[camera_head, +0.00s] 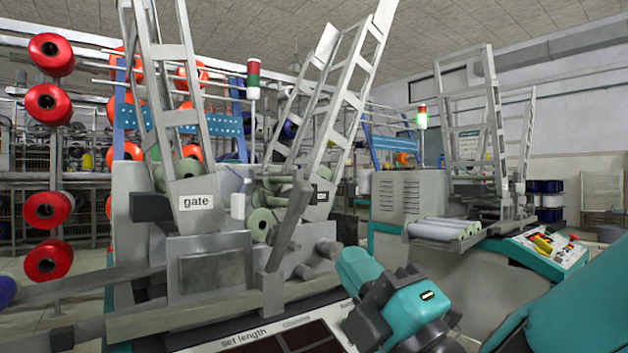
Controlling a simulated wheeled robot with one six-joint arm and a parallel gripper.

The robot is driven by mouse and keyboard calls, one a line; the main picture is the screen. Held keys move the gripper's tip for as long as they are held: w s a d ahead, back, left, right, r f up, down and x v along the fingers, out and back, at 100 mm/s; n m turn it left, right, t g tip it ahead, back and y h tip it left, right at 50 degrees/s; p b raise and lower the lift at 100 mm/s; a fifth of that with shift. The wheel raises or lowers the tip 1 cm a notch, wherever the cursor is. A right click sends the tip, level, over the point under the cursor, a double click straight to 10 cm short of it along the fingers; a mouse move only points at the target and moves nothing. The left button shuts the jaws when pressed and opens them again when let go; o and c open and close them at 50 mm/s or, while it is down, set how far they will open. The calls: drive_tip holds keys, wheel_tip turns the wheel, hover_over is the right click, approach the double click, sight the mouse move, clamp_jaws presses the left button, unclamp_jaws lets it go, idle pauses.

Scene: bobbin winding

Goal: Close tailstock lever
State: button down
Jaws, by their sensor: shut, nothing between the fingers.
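A flat grey lever (289,226) slants up and to the right at the middle of the winding machine, in front of the green bobbin parts. It looks like the tailstock lever, but no label on it shows. A grey upright bar (273,295) is at its lower end. My gripper (368,316), dark and teal, is at the lower middle, to the right of and below the lever. In the picture a gap separates them; the depth between them is unclear. It is shut and empty, with its fingertips partly hidden.
A grey frame marked "gate" (196,202) stands left of the lever. A green bobbin (262,224) sits behind the lever. A "set length" panel (285,338) lies below. Red spools (47,210) hang at the left. A second machine (410,196) stands at the right.

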sight(306, 200)
drive_tip(key=p+x, duration=0.5)
drive_tip(key=x, duration=0.3)
drive_tip(key=shift+r, duration=0.25)
drive_tip(key=shift+w+a+r+p, duration=0.15)
drive_tip(key=shift+w+a+p, duration=0.2)
drive_tip(key=shift+w, duration=0.2)
drive_tip(key=shift+r, duration=0.1)
